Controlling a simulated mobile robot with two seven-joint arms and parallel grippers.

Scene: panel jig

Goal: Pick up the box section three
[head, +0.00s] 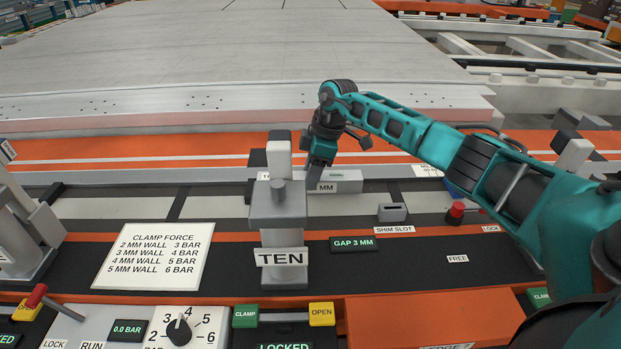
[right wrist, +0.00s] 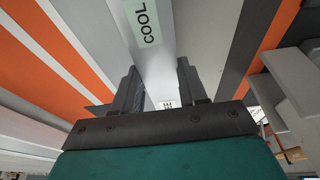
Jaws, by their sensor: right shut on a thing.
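The box section (head: 347,181) is a light grey bar lying behind the grey clamp post marked TEN (head: 283,259). A white label reading MM shows on its front; the post hides part of it to the left, so I cannot read a full name. My right gripper (head: 318,172) reaches down onto the bar just right of the post. In the right wrist view its two dark fingers (right wrist: 157,88) stand on either side of a pale grey surface, shut on the bar; the contact itself is hard to see. My left gripper is not in view.
A large grey panel (head: 220,50) lies behind. A clamp force card (head: 152,256) is at left. A GAP 3 MM display (head: 353,244), a shim slot block (head: 392,212) and a red button (head: 456,210) are at right. A dial (head: 179,331) is in front. A COOL label (right wrist: 148,24) shows in the right wrist view.

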